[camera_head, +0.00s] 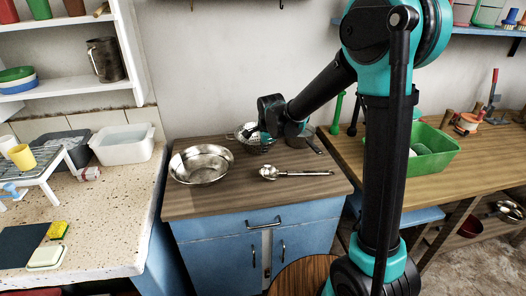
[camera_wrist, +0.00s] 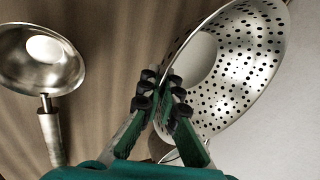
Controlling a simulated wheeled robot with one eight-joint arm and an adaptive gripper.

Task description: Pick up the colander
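The colander (camera_head: 250,143) is a silver metal bowl with many round holes, at the back of the brown-topped cabinet. It fills the upper right of the wrist view (camera_wrist: 245,75), where it looks tilted. My gripper (camera_head: 266,132) is over it and hides part of it. In the wrist view, my green fingers with black pads (camera_wrist: 161,92) are close together, one on each side of the colander's near rim, with the rim pinched between them. Whether the colander's base touches the wooden top is hidden.
A wide metal bowl (camera_head: 201,165) stands left of the colander, and a metal ladle (camera_head: 290,173) lies in front. A metal pot (camera_head: 298,136) is close on the right. The wall is just behind. The front of the wooden top (camera_head: 250,197) is clear.

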